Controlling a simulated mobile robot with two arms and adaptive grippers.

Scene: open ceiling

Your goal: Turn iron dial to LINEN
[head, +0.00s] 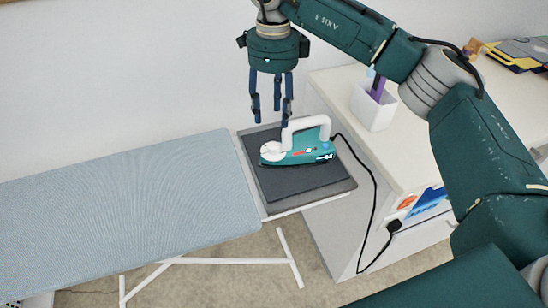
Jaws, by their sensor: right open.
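The iron (296,149) is teal with a white handle. It lies on the dark rest pad (318,182) at the right end of the ironing board. A round white part (272,150), possibly the dial, shows at its left end; any markings are too small to read. My right gripper (271,120) points down above and slightly behind the iron's left end, with its blue fingers apart and empty. It appears clear of the iron. My left gripper is not in view.
The blue ironing board (130,210) extends left on a white frame. A white cabinet (400,150) at right carries a white cup (374,105) with pens and several other items. The black cord (374,190) runs from the iron down to the cabinet's side.

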